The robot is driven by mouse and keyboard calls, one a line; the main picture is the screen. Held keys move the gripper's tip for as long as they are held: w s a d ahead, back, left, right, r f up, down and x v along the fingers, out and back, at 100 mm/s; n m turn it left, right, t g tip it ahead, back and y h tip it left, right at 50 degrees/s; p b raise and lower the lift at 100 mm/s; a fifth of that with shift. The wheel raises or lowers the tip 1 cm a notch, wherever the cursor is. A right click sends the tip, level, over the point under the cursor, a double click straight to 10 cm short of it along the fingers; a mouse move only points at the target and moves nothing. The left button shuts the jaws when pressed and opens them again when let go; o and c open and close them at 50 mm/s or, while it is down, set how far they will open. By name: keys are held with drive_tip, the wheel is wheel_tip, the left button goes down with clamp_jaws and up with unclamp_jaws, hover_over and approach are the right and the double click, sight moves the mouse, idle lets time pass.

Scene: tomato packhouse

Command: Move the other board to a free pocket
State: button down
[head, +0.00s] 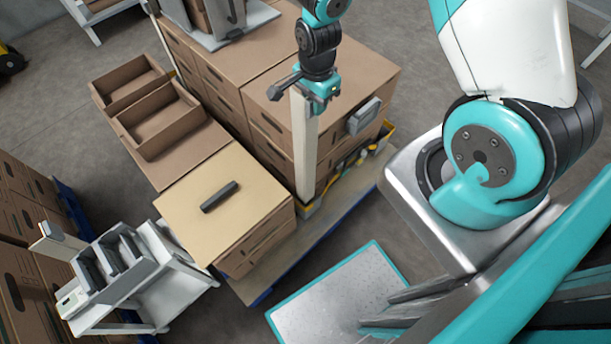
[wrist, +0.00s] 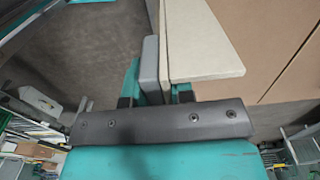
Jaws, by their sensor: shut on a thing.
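My gripper (head: 303,88) is above the front corner of the carton stack, shut on the upper end of a long cream board (head: 304,145). The board hangs nearly upright along the corner of the stack; I cannot tell whether it touches the cartons. In the wrist view a cream board face (wrist: 203,45) runs away from the jaws (wrist: 155,97), beside a narrow grey piece (wrist: 150,66). A grey rack with several pockets (head: 116,262) stands at the lower left; its pocket contents are hard to make out.
Stacked cartons (head: 345,80) fill the pallet (head: 290,262). A lower carton with a pale top (head: 185,205) carries a dark bar (head: 220,197). Open trays (head: 160,125) lie behind it. A white trolley (head: 165,285) bears the rack. More cartons (head: 25,195) stand left. Grey floor (head: 75,75) is clear.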

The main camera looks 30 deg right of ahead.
drive_tip(key=s+a, duration=0.4)
drive_tip(key=s, duration=0.2)
drive_tip(key=shift+s+a+r, duration=0.25)
drive_tip(key=shift+s+r, duration=0.05)
drive_tip(key=shift+r, duration=0.1)
idle(0.7)
